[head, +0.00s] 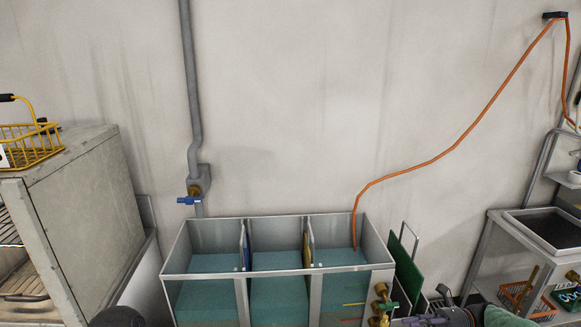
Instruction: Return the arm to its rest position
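Neither gripper shows in the head view. A dark rounded shape (117,317) is cut off by the bottom edge at the left; it looks like a part of my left arm. Another dark grey shape (455,316) is cut off by the bottom edge at the right, with purplish parts beside it. I cannot tell whether it is part of my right arm. What the arms or grippers hold, if anything, is hidden.
A three-part tank (243,275) with teal liquid stands at the wall. Left is a grey cabinet (85,190) with a yellow wire basket (32,149). An orange hose (455,142) runs into the tank. Brass valves (381,306), a green panel (405,265) and a metal stand (485,260) are right.

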